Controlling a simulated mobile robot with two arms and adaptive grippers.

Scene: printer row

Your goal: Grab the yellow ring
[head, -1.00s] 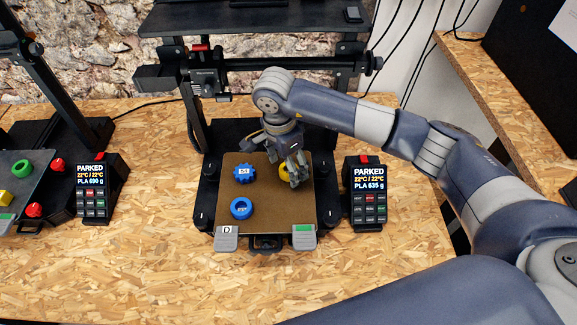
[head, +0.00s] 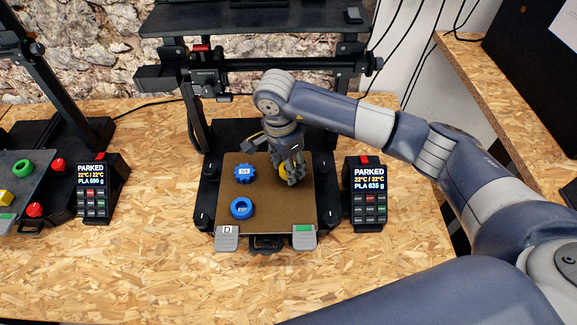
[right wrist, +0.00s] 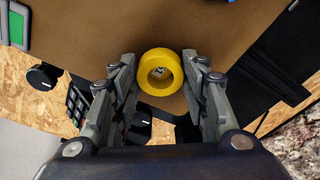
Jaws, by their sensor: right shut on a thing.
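The yellow ring (right wrist: 160,91) sits between the two fingers of my right gripper (right wrist: 161,78) in the right wrist view, its hole facing the camera. In the head view, only a sliver of the ring (head: 282,170) shows beside the fingers of my right gripper (head: 291,178); the rest is hidden behind them. The gripper is shut on the ring, over the right part of the brown print plate (head: 270,225). I cannot tell whether the ring still touches the plate. My left gripper is not in view.
On the same plate are a blue gear (head: 244,182) and a blue ring (head: 242,217). A display box (head: 365,210) stands right of the plate. The printer gantry (head: 290,62) rises behind. Another printer holds a green ring (head: 23,167) at left. The front of the wooden table is clear.

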